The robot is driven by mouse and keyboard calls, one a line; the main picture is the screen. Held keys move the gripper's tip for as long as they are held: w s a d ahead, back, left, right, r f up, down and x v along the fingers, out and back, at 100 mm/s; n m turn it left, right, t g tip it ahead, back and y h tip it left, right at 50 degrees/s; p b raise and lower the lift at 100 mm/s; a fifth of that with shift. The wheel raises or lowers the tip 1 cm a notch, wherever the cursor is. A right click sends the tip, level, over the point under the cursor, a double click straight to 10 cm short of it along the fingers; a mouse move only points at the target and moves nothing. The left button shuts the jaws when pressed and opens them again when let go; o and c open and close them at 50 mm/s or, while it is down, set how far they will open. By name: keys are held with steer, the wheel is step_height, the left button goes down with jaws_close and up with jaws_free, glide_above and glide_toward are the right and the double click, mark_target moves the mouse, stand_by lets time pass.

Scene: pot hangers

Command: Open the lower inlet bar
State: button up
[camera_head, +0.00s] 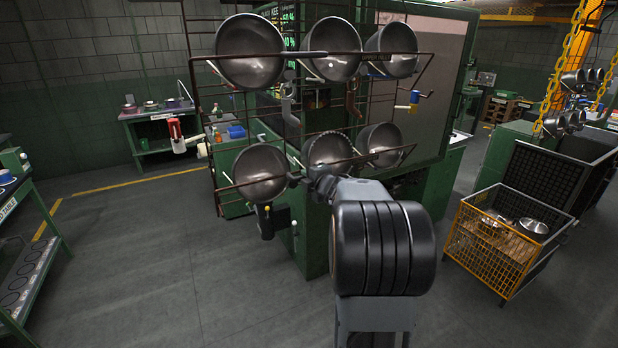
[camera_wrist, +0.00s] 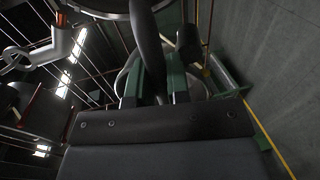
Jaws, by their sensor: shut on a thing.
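The lower inlet bar (camera_head: 392,151) is a thin dark bar running across the front of the lower row of pans on the rack. In the head view my gripper (camera_head: 300,181) is at this bar, between the lower left pan (camera_head: 260,172) and the lower middle pan (camera_head: 328,152), and my wrist hides part of it. In the wrist view my gripper (camera_wrist: 155,88) has its two fingers shut on a dark curved bar (camera_wrist: 148,45). I cannot tell for sure that this is the lower inlet bar itself.
The upper row holds several pans, such as the upper left pan (camera_head: 249,52). A yellow crate (camera_head: 490,242) with pans stands at right. A green bench (camera_head: 150,142) is at the back left.

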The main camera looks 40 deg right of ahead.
jaws_close()
steer(key=shift+f, duration=0.1)
